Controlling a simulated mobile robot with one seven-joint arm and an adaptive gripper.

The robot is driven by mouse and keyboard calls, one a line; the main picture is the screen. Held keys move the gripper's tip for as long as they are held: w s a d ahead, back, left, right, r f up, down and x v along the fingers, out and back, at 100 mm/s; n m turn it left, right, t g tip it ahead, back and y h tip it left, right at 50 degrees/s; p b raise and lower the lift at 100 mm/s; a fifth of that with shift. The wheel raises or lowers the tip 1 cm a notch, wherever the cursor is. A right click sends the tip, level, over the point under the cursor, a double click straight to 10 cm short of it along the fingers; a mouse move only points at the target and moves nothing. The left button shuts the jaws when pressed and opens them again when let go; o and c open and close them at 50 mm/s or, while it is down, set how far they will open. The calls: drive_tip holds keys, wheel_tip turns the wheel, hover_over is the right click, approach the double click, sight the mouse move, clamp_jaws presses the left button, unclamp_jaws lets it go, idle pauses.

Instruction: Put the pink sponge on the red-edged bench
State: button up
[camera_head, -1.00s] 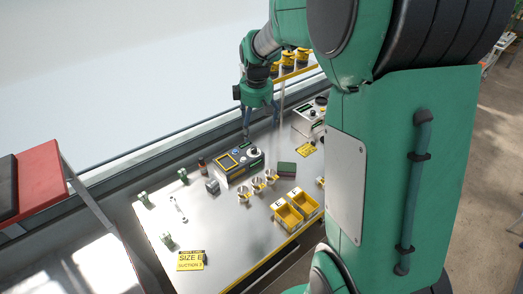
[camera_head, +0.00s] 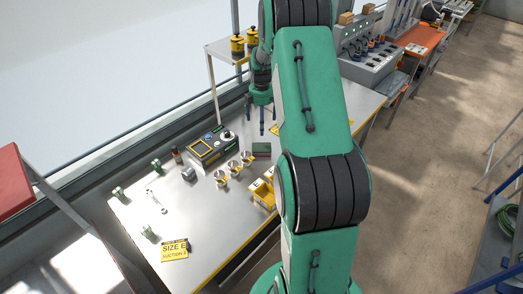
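No plainly pink sponge shows. A small block (camera_head: 262,149), dark green on top with a reddish lower side, lies on the steel table; I cannot tell whether it is the sponge. My gripper (camera_head: 261,118) points down above the back of the table, behind the block and apart from it. Its fingers look spread, with nothing seen between them. A bench with a red top or edge (camera_head: 14,182) is cut off at the left picture edge. Another bench, orange-red (camera_head: 420,37), stands at the top right.
The steel table (camera_head: 205,232) holds a yellow-framed device (camera_head: 205,147), several small cups, yellow bins (camera_head: 262,192) and a yellow sign (camera_head: 175,250). A raised shelf (camera_head: 222,50) with yellow-black items stands behind my gripper. My arm hides the table's middle right. Open floor lies at right.

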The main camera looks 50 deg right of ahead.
drive_tip(key=b, duration=0.1)
hover_over(261, 145)
drive_tip(key=shift+s+f, duration=0.1)
drive_tip(key=shift+f, duration=4.15)
drive_tip(key=shift+f, duration=0.15)
drive_tip(key=shift+f+b, duration=0.7)
drive_tip(key=shift+f, duration=1.75)
drive_tip(key=c, duration=0.9)
drive_tip(key=shift+r, duration=0.1)
drive_tip(key=shift+r+p, duration=0.85)
drive_tip(key=shift+r, duration=4.05)
